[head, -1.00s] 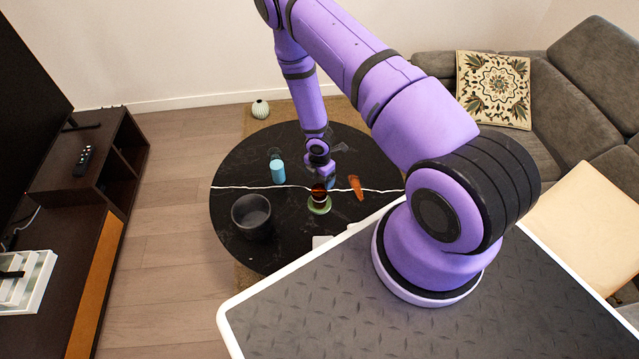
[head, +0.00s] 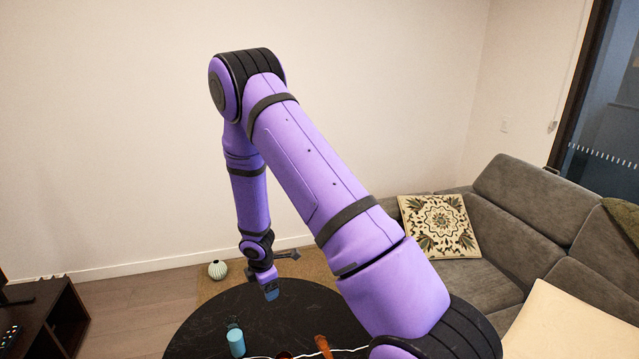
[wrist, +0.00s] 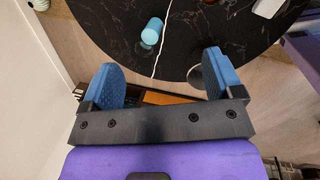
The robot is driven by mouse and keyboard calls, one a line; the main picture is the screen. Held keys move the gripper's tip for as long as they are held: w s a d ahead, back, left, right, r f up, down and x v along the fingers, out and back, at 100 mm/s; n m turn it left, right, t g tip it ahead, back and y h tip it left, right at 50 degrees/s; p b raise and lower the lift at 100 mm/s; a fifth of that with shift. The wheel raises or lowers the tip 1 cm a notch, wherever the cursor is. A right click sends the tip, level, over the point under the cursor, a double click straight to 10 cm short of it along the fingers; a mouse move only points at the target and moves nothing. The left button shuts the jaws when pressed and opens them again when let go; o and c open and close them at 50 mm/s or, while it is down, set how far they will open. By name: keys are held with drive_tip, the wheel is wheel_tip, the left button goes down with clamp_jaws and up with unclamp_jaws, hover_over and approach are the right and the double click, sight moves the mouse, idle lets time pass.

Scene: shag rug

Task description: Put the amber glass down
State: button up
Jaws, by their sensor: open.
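The amber glass (head: 284,356) shows only as a small reddish-brown top at the bottom edge of the head view. Its lower part and what it stands on are cut off there. My gripper (head: 271,290) is up over the far part of the black round table (head: 215,318), apart from the glass. In the wrist view my gripper (wrist: 163,70) has its blue fingers wide apart with nothing between them. A sliver of red at the top edge of that view may be the glass; I cannot tell.
A light blue cylinder (head: 236,343) stands on the table, with an orange-brown object (head: 323,346) to its right. A dark bowl (wrist: 196,77) is partly hidden behind one finger. A ribbed vase (head: 217,269) stands beyond the table. A grey sofa (head: 520,225) is at right.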

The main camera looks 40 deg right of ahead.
drive_tip(key=s+a+r+m+t, duration=0.1)
drive_tip(key=s+r+m, duration=0.25)
drive_tip(key=r, duration=1.15)
drive_tip(key=s+a+r+m+t, duration=0.1)
drive_tip(key=s+r+m, duration=0.3)
drive_tip(key=r, duration=1.1)
drive_tip(key=s+a+r+m, duration=0.1)
drive_tip(key=s+r+m, duration=0.2)
drive_tip(key=s+r, duration=0.2)
drive_tip(key=s+a+r+m+t+y, duration=0.1)
drive_tip(key=s+r, duration=0.4)
drive_tip(key=s, duration=0.6)
drive_tip(key=s+a+r+m, duration=0.3)
drive_tip(key=s+r, duration=0.3)
drive_tip(key=s, duration=0.2)
drive_tip(key=shift+m+t, duration=0.3)
drive_tip(key=shift+m, duration=0.55)
drive_tip(key=shift+s, duration=0.1)
